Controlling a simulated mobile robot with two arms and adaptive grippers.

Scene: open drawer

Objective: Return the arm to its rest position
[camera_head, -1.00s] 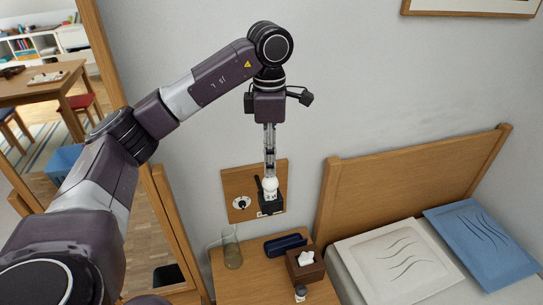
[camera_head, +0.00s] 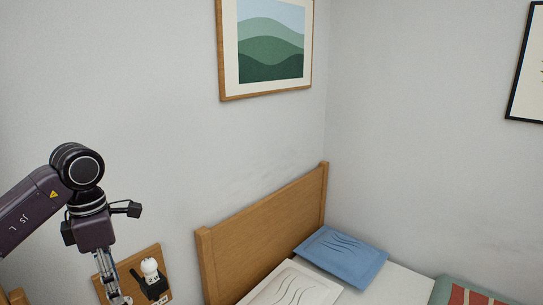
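My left arm comes in from the left edge of the head view, dark purple-grey with a black round joint. Its gripper (camera_head: 117,284) points down in the lower left, in front of a wooden wall panel (camera_head: 104,288). The fingers are thin and their lower ends are near the bottom edge, so their opening is unclear. A white round-topped piece (camera_head: 149,267) on a black block (camera_head: 152,286) shows at the panel, right of the gripper and apart from it in the picture. My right gripper is out of view.
A bed with a wooden headboard (camera_head: 265,235), a white pillow (camera_head: 292,286) and a blue pillow (camera_head: 342,254) stands right of the panel. A framed hill picture (camera_head: 270,45) and another frame (camera_head: 526,70) hang on the walls. The wall between arm and picture is clear.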

